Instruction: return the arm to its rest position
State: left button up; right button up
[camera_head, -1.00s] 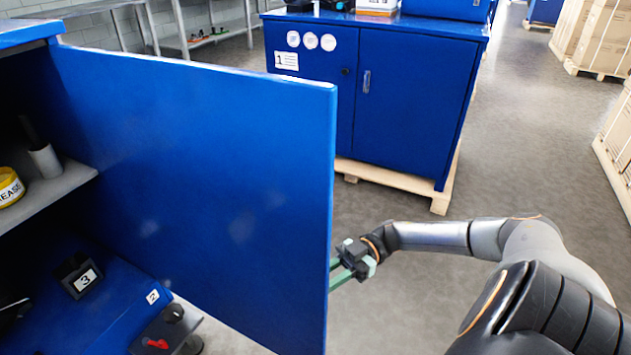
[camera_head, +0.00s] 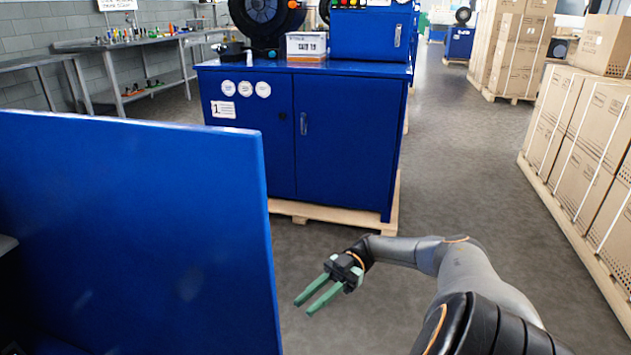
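My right gripper (camera_head: 305,303) has two green fingers, spread apart with nothing between them. It hangs over the grey floor, a little to the right of the free edge of the open blue cabinet door (camera_head: 150,230), and does not appear to touch it. My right arm comes in from the lower right, bent at the elbow. My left arm and gripper are not in view.
A closed blue cabinet (camera_head: 345,140) on a wooden pallet stands ahead, with a white box (camera_head: 306,45) on top. Strapped cartons (camera_head: 580,140) on pallets line the right. A metal bench (camera_head: 150,40) is at the back left. The floor aisle between is clear.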

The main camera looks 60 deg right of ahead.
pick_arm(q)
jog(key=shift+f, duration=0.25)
pick_arm(e)
jog(key=shift+s+d, duration=0.1)
jog(key=shift+d, duration=0.5)
jog(key=shift+s, duration=0.1)
